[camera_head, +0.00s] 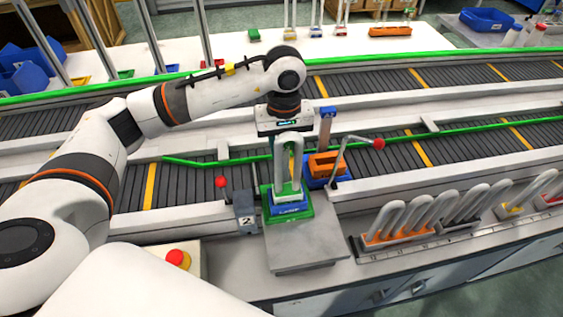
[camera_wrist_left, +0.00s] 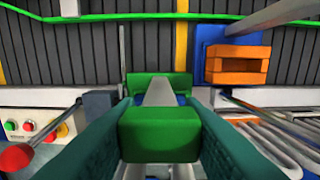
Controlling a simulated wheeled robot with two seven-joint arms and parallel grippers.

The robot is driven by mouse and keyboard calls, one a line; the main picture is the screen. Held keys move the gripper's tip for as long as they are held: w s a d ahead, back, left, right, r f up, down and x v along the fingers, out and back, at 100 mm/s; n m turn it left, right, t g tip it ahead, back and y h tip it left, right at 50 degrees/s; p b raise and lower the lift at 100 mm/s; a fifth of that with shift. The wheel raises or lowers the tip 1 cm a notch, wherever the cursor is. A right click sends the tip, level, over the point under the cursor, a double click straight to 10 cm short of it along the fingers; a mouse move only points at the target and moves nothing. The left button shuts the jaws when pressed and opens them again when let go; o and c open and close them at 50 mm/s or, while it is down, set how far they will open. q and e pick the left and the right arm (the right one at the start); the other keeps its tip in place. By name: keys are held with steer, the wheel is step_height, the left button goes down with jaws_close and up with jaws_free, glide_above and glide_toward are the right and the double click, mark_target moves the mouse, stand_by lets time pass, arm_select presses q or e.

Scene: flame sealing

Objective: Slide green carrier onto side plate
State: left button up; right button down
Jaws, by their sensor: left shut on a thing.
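The green carrier (camera_head: 305,215) stands upright, with a blue labelled block and a clear bent tube (camera_head: 297,150) on it. It sits at the conveyor's near edge, at the back end of the grey metal side plate (camera_head: 305,255); its exact overlap with the plate is unclear. My left gripper (camera_head: 288,180) reaches down from above and is shut on the carrier. In the left wrist view its dark teal fingers (camera_wrist_left: 160,118) flank the green carrier block (camera_wrist_left: 158,140). The fingers are hard to make out in the head view. My right gripper is out of view.
A blue carrier with an orange block (camera_head: 325,165) stands close to the right. A red-knobbed lever (camera_head: 378,143) is beside it. A grey block marked 2 (camera_head: 246,212) stands left of the plate. A rack of bent tubes (camera_head: 400,235) is at right. The plate's front is bare.

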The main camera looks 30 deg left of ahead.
arm_select(q)
steer(key=s+d, duration=0.5)
steer(key=s, duration=0.2)
steer(key=shift+s+d+f+b, duration=0.15)
steer(key=shift+s+d+b, duration=0.15)
steer(key=shift+d+b, duration=0.15)
steer(key=o, duration=1)
steer(key=shift+w, duration=0.1)
stand_by(0.4)
steer(key=shift+r+p, duration=2.3)
steer(key=shift+r, duration=3.85)
